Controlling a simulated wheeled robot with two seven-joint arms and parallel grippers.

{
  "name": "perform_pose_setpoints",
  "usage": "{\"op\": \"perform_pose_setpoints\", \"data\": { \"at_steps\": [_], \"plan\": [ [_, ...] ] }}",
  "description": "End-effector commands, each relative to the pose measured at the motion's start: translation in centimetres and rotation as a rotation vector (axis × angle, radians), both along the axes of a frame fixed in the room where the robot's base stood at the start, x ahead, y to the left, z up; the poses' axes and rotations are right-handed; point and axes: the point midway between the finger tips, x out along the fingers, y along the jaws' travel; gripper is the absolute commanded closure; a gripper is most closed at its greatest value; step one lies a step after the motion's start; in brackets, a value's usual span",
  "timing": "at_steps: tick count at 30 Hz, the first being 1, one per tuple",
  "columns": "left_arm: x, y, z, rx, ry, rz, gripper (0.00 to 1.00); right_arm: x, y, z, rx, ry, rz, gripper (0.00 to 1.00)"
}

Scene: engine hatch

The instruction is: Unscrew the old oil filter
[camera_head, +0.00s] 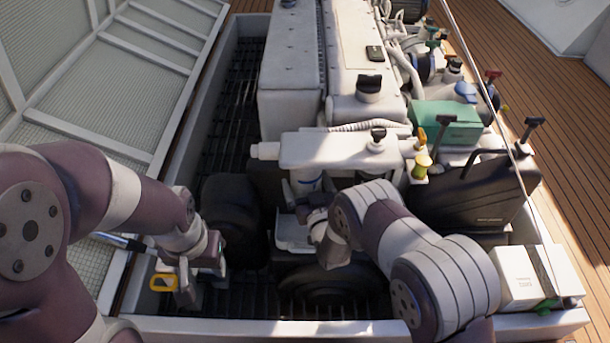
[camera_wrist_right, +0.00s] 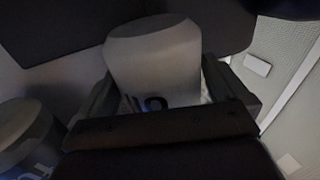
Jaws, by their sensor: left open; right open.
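A white oil filter (camera_head: 304,179) with a blue band hangs low on the front of the engine in the head view. In the right wrist view a pale filter (camera_wrist_right: 153,62) with dark blue lettering sits between the two fingers of my right gripper (camera_head: 306,203). These fingers are open, one on each side of it; I cannot tell whether they touch it. A second filter (camera_wrist_right: 28,138) with a blue label shows at the lower left of the wrist view. My left gripper (camera_head: 187,278) is open at the left edge of the bay, beside a yellow handle (camera_head: 163,282).
A white tray (camera_head: 293,236) lies below the filters. A black can (camera_head: 478,194), a green box (camera_head: 446,121) and a white carton (camera_head: 517,277) stand on the right. The raised hatch (camera_head: 120,60) bounds the left.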

Motion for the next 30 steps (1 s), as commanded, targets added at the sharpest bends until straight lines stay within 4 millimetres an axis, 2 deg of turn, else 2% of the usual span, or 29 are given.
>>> {"op": "perform_pose_setpoints", "data": {
  "at_steps": [3,8,9,11,12,15,24,30],
  "plan": [
    [-0.01,0.0,0.05,0.0,0.0,0.0,0.56,0.01,-0.09,-0.01,0.0,0.0,0.063,0.0],
    [0.0,0.0,0.02,0.0,0.0,0.0,0.56,-0.03,0.04,-0.03,0.0,0.0,0.07,0.0],
    [0.0,0.0,0.02,0.0,0.0,0.0,0.56,-0.03,0.04,-0.02,0.0,-0.001,0.07,0.06],
    [0.0,0.0,0.03,0.0,0.0,0.0,0.56,-0.02,0.05,-0.01,-0.001,-0.001,0.07,0.26],
    [0.0,0.0,0.03,0.0,0.0,0.0,0.56,-0.03,0.05,-0.01,-0.001,-0.001,0.07,0.39],
    [0.0,0.0,0.03,0.0,0.0,0.0,0.56,-0.04,0.08,-0.01,-0.001,-0.001,0.069,0.66],
    [0.0,0.0,-0.35,0.0,0.0,0.0,0.56,-0.06,0.36,-0.01,-0.001,-0.003,-0.159,0.66],
    [0.01,0.0,-0.3,0.0,0.0,0.0,0.56,-0.06,0.27,0.05,-0.002,-0.002,-0.17,0.66]
  ]
}}
